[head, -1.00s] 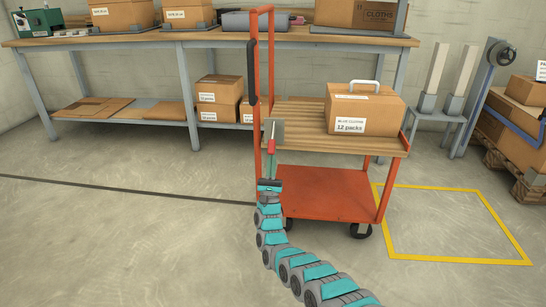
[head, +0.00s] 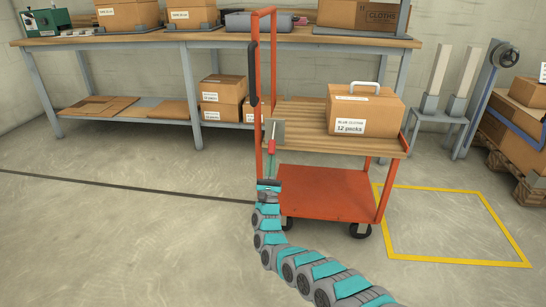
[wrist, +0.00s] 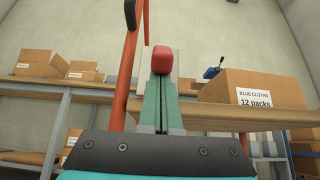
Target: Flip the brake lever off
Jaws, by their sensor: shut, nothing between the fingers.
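The brake lever, with a red grip (head: 271,146), stands upright on a grey plate (head: 278,129) at the left end of the orange cart (head: 327,192). In the wrist view the red grip (wrist: 160,60) shows just beyond the tips of my gripper. My gripper (head: 271,170) is shut and empty, its green fingers (wrist: 155,108) together and pointing up at the lever. Whether the fingertips touch the red grip cannot be told. The lever's lower part is hidden behind the fingers in the wrist view.
A cardboard box (head: 364,109) labelled as blue cloths sits on the cart's wooden top. A workbench (head: 190,43) with boxes stands behind. A yellow floor outline (head: 455,262) lies right of the cart. The floor at left is clear.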

